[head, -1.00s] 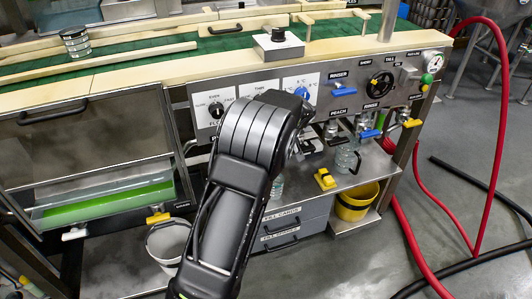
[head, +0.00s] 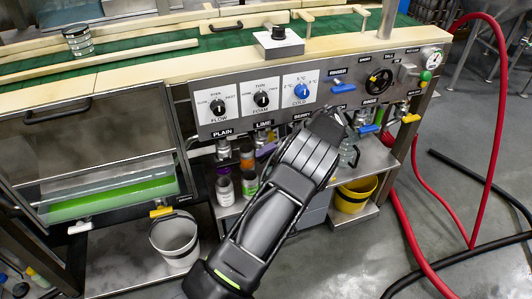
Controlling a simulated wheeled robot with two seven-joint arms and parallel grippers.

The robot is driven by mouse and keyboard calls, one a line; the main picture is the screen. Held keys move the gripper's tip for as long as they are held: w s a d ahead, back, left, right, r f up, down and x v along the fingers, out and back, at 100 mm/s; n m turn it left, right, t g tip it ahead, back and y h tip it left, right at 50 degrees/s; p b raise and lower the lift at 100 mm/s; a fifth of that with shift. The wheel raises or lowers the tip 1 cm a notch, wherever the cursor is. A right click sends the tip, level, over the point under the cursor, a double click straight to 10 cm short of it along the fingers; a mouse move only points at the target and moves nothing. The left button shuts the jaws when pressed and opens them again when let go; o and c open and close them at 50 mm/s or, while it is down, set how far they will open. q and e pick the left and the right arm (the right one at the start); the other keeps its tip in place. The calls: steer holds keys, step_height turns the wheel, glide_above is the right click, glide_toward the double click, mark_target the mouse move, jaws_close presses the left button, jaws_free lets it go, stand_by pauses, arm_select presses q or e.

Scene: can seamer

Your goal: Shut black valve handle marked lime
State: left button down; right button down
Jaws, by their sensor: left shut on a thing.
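The LIME label (head: 264,125) is on the grey front panel, between PLAIN and BERRY. Pipework (head: 262,138) shows below it, but I cannot make out the black handle or how it is turned. My left arm reaches up from the bottom centre. My left gripper (head: 336,122) is at the panel's lower edge, right of the BERRY label. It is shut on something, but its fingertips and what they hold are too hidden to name. My right gripper is not in view.
Bottles (head: 224,190) stand on the shelf below the valves. Black FLOW (head: 218,107) and blue COLD (head: 301,91) dials are on the panel. A grey bucket (head: 174,240) stands at left, a yellow bucket (head: 356,196) at right. Red hose (head: 410,235) lies right.

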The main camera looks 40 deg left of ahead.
arm_select(q)
steer(key=c, duration=1.5)
jaws_free()
steer(key=shift+w+d+r, duration=0.1)
steer(key=shift+d+r, duration=0.1)
steer(key=shift+v, duration=1.1)
steer(key=p+v, duration=0.5)
steer(key=p, duration=0.2)
steer(key=shift+p, duration=0.3)
